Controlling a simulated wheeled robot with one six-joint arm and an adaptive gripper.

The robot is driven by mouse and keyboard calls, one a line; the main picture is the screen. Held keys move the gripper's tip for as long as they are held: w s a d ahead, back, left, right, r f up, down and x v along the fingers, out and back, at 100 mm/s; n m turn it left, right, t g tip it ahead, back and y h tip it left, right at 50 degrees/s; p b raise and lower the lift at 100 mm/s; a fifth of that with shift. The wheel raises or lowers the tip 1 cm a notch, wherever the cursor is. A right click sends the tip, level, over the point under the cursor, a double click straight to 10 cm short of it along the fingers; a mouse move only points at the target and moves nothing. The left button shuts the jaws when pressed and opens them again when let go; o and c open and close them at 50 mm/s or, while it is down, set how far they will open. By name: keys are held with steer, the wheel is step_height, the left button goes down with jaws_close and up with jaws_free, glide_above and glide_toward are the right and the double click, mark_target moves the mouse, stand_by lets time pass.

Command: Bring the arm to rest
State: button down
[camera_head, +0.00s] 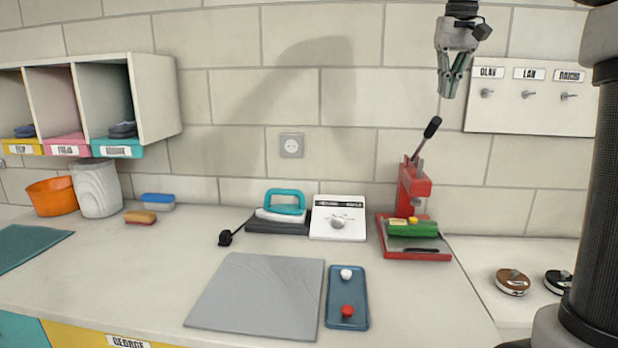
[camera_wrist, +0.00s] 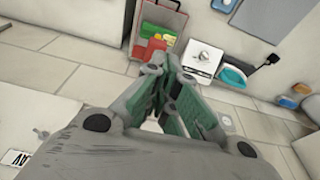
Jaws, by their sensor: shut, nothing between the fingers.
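My gripper (camera_head: 449,88) hangs in the air at the upper right in the head view, fingers pointing down, in front of the tiled wall. Its green-padded fingers are shut with nothing between them. In the wrist view, the closed fingers of my gripper (camera_wrist: 172,112) fill the middle. It is above and to the right of the red lever press (camera_head: 413,190) and left of the name board (camera_head: 531,100). It touches nothing that I can see.
On the counter are a green block (camera_head: 412,229) on the press's red tray, a white timer box (camera_head: 338,218), a teal-handled iron (camera_head: 284,203), a grey mat (camera_head: 258,295) and a blue tray (camera_head: 347,312). Wall cubbies (camera_head: 157,98) hang at left. Two round tins (camera_head: 512,283) sit at right.

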steer(key=s+f+n+t, duration=0.2)
steer(key=s+f, duration=2.1)
steer(key=s, duration=0.3)
steer(key=shift+s+a, duration=0.15)
steer(key=shift+s, duration=0.05)
